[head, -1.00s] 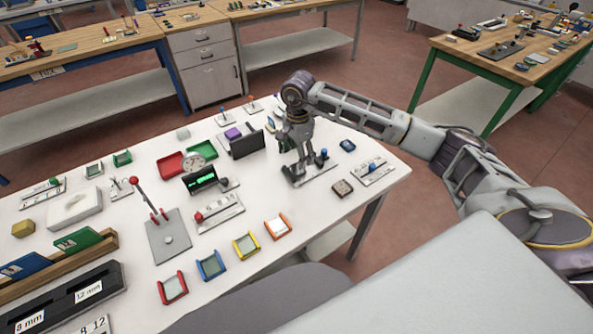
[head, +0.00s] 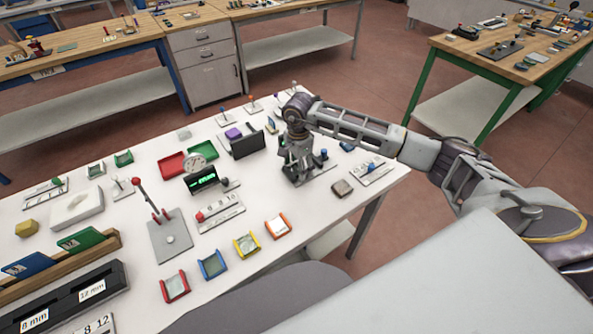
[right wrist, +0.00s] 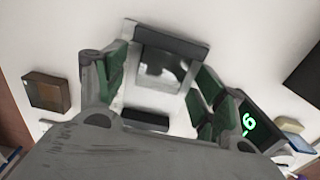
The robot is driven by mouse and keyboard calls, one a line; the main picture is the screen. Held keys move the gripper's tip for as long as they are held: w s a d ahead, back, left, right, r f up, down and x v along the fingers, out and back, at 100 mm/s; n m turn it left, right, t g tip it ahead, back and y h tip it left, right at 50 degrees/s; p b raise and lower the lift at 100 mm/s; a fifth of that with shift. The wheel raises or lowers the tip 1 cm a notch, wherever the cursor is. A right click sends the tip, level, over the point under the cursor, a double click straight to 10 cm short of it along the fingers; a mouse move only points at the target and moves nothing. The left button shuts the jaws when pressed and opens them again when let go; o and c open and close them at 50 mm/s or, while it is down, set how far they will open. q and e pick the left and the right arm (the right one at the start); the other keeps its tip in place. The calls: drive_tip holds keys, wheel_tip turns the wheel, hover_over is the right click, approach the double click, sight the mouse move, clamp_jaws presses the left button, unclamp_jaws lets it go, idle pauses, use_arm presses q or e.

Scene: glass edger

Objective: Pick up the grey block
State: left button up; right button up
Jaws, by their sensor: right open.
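My right gripper (head: 298,168) is over a flat fixture with dark bars near the right end of the white table. In the right wrist view its green-padded fingers (right wrist: 165,95) are spread apart. Between them lies a shiny grey block-like piece (right wrist: 163,68) between two dark bars (right wrist: 175,42), apart from the fingers sideways. A small light grey block (head: 183,134) also lies at the table's back left. I cannot tell for sure which is the grey block. My left gripper is not in view.
A grey-brown box (head: 342,188) and a plate with a blue knob (head: 372,169) lie right of the fixture. A dark panel (head: 247,145) and a green-lit display (head: 201,179) stand to its left. Coloured trays (head: 246,245) line the front.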

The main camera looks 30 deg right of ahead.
drive_tip(key=shift+c, duration=0.2)
drive_tip(key=c, duration=1.1)
drive_tip(key=shift+r, duration=0.1)
drive_tip(key=shift+r+b, duration=0.6)
drive_tip(key=shift+r, duration=4.35)
